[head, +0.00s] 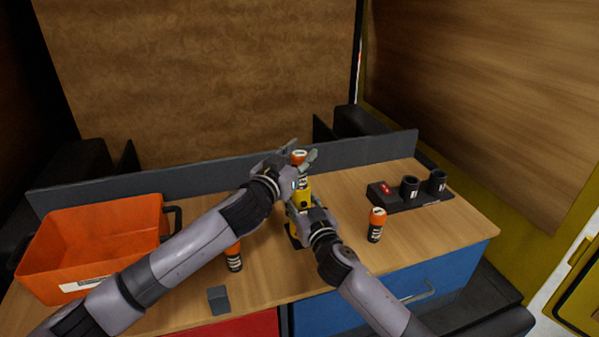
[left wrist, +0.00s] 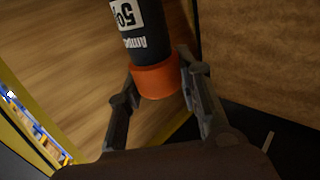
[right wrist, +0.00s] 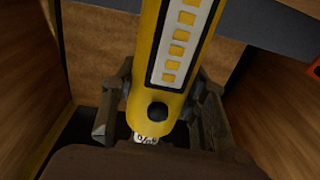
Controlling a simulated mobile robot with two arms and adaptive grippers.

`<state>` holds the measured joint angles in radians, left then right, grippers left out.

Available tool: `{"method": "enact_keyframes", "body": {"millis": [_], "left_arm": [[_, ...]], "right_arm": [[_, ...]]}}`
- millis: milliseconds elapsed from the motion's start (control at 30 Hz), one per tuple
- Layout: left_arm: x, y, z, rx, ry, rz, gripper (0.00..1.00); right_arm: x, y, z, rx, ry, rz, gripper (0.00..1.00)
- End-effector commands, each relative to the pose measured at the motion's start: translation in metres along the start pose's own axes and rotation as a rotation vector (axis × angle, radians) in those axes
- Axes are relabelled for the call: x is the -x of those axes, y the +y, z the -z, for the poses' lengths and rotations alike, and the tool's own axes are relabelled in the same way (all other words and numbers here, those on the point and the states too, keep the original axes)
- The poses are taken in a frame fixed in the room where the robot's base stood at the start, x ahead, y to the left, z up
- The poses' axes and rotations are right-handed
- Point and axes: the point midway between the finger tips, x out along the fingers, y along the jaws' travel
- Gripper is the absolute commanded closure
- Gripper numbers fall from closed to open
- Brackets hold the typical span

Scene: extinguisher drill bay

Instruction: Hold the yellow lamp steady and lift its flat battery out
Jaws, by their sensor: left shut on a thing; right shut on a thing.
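The yellow lamp (head: 303,198) stands on the bench in the middle of the head view. My right gripper (head: 306,214) is shut on its yellow body, which also fills the middle of the right wrist view (right wrist: 178,60). A battery (head: 301,181) with an orange end and a black, white-labelled body shows above the lamp. My left gripper (head: 299,160) is shut on its orange end. In the left wrist view the battery (left wrist: 142,35) runs off the top edge. I cannot tell whether its lower end is still inside the lamp.
A charger (head: 425,204) with two black cups and a red light is at right. One orange-topped battery (head: 376,226) stands in front of it, another (head: 234,259) left of the lamp.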

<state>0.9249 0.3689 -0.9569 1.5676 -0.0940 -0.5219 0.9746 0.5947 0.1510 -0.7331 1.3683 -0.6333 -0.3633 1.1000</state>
Motion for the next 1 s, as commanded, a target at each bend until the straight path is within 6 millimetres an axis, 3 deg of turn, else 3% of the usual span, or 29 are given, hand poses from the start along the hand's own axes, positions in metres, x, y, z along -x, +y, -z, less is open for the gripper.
{"method": "enact_keyframes", "body": {"millis": [33, 200, 567, 600, 933, 1000], "left_arm": [[0.000, 0.000, 0.012, -0.001, 0.005, 0.001, 1.00], [0.000, 0.000, 0.037, -0.002, 0.004, 0.001, 1.00], [0.000, 0.000, 0.045, -0.001, 0.000, 0.000, 1.00], [0.000, 0.000, 0.045, -0.001, 0.000, 0.000, 1.00], [0.000, 0.000, 0.045, -0.001, 0.001, 0.000, 1.00], [0.000, 0.000, 0.045, -0.001, 0.001, 0.000, 1.00]], "right_arm": [[0.000, 0.000, 0.000, 0.000, 0.000, -0.001, 1.00], [0.000, 0.000, 0.000, 0.000, 0.000, -0.001, 1.00], [0.000, 0.000, 0.000, 0.000, 0.000, -0.001, 1.00], [0.000, 0.000, 0.000, 0.000, 0.000, -0.001, 0.58], [0.000, 0.000, 0.000, 0.000, 0.000, 0.000, 0.36], [0.000, 0.000, 0.000, 0.000, 0.000, 0.000, 0.36]]}}
